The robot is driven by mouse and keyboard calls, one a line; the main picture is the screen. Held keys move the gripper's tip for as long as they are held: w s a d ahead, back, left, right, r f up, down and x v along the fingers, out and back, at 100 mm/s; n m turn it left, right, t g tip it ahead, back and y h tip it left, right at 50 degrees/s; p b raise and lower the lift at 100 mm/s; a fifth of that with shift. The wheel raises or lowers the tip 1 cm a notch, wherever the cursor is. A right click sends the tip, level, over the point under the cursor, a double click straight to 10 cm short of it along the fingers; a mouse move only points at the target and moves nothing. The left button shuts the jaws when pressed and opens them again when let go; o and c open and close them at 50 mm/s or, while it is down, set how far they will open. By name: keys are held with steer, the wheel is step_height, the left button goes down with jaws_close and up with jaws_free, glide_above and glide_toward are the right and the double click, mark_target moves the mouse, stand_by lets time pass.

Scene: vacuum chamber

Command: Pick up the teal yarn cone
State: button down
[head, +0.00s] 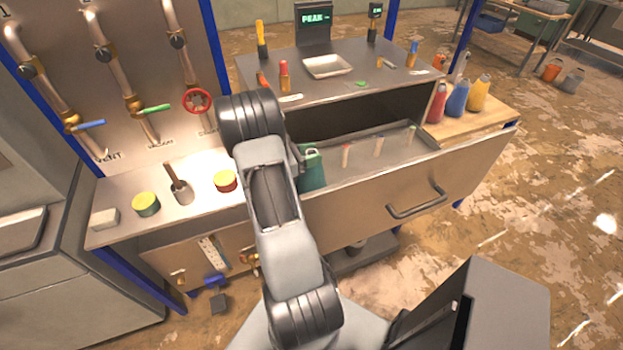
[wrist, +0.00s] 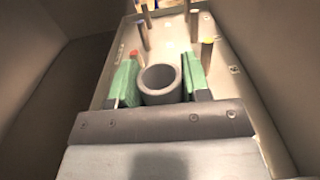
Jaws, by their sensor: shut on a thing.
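The teal yarn cone (head: 312,175) stands at the left end of the open drawer, partly hidden behind my arm in the head view. In the wrist view a hollow grey tube end (wrist: 160,84), which looks like the cone's top, sits between the green finger pads of my gripper (wrist: 161,80). The pads are shut on it from both sides. The cone's teal body is hidden in the wrist view. It looks upright, but I cannot tell whether its base touches the drawer floor.
The open drawer (head: 440,178) holds several upright pegs (head: 378,146) right of the cone. Its walls are close around my gripper. Red, blue and yellow cones (head: 478,93) stand on a wooden shelf at right. A scoop and round tins (head: 146,204) stand on the left counter.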

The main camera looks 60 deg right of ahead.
steer(key=shift+s+a+f, duration=0.1)
steer(key=shift+f, duration=0.25)
